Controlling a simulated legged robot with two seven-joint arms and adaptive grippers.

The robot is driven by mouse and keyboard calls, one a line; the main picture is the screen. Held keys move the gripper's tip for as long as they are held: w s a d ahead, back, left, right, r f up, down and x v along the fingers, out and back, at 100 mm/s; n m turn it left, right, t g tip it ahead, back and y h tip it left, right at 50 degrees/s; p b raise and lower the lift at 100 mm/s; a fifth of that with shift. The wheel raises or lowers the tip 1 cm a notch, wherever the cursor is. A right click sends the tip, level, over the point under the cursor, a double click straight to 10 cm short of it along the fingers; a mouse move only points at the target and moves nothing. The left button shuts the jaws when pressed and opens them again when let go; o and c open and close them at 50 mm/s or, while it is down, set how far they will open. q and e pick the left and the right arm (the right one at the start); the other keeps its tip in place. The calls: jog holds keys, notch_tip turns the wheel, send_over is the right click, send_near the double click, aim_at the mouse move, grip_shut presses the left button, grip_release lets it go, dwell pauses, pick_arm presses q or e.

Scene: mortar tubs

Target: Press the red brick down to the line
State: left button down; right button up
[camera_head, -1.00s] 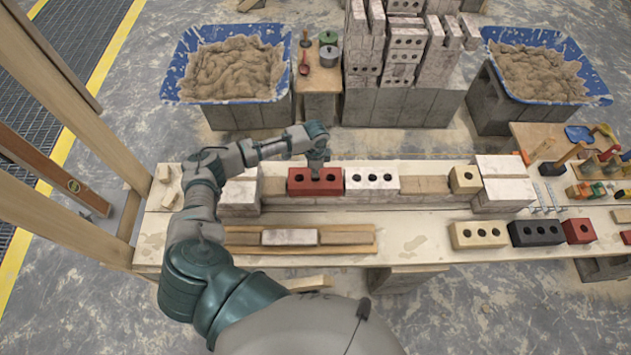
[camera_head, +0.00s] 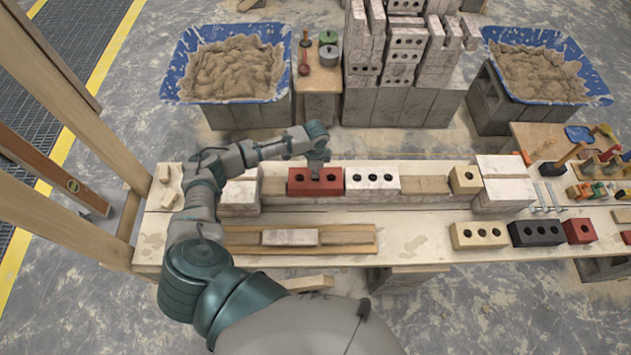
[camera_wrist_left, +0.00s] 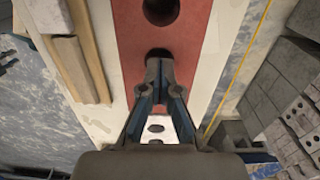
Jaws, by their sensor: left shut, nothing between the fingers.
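The red brick (camera_head: 316,183), with dark round holes, lies in the wall course on the bench, just left of a white brick (camera_head: 372,181). My left gripper (camera_head: 317,174) is shut and empty, pointing down at the brick's top near its middle. In the left wrist view the closed fingertips (camera_wrist_left: 158,62) sit over the red brick (camera_wrist_left: 185,35) beside a hole; I cannot tell whether they touch it. The yellow line (camera_head: 425,156) runs along the back of the wall and also shows in the left wrist view (camera_wrist_left: 237,66). My right gripper is out of view.
White end blocks (camera_head: 505,180) stand at the wall's right. A wooden tray (camera_head: 355,248) with flat pieces lies in front. Loose bricks (camera_head: 535,232) lie front right, beside hand tools. Blue mortar tubs (camera_head: 285,85) and a stack of blocks stand behind.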

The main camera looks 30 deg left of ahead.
pick_arm(q)
jog(key=shift+f, duration=0.7)
dwell(0.6)
jog(key=shift+s+d+f, duration=0.1)
jog(key=shift+s+f, duration=0.05)
jog(key=shift+f, duration=0.15)
dwell(0.9)
jog(key=shift+r, duration=0.1)
notch_tip(320, 180, up, 2)
jog(key=shift+p, duration=1.25)
notch_tip(320, 180, up, 3)
jog(key=p, duration=0.3)
jog(key=shift+r, duration=0.1)
